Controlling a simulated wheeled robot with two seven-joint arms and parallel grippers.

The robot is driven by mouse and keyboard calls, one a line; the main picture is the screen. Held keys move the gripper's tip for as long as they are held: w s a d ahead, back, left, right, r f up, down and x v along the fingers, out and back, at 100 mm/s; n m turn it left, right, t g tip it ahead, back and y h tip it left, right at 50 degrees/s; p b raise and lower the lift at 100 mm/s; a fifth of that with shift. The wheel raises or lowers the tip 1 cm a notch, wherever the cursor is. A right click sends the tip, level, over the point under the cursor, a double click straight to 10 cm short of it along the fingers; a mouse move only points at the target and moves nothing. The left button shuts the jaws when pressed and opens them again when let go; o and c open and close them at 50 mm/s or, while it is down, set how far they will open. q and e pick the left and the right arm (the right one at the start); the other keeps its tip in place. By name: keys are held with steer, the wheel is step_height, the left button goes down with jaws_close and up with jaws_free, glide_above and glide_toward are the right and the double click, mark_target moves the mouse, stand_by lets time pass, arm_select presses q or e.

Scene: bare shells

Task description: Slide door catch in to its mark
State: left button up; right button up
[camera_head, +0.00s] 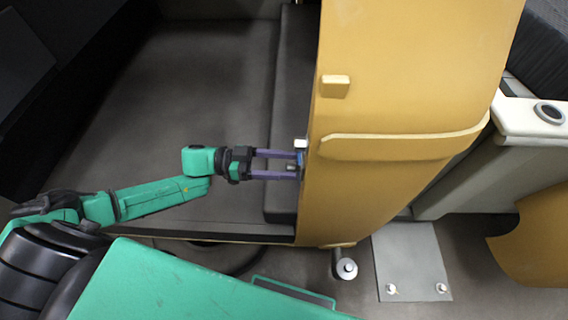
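The door (400,90) is a large yellow-orange panel standing right of centre. At its left edge is a small catch (301,144) with a white top and a dark, bluish lower part. My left gripper (296,164) reaches in from the left, and its two purple fingers are spread apart with their tips at the catch. A small dark grey piece shows between the fingertips. I cannot tell whether the fingers touch it. No mark for the catch can be made out. My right gripper is not in view.
The door carries a raised yellow block (335,86) and a long yellow rail (400,146). A grey plate (411,262) with two bolts and a round metal post (346,268) are below. A white armrest (528,117) is at the right.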

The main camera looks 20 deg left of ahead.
arm_select(q)
steer(key=shift+s+d, duration=0.1)
steer(key=shift+s, duration=0.1)
steer(key=b+v, duration=0.3)
steer(key=v, duration=1.1)
steer(key=shift+a+b, duration=0.35)
steer(key=shift+a, duration=0.05)
steer(key=shift+w, duration=0.15)
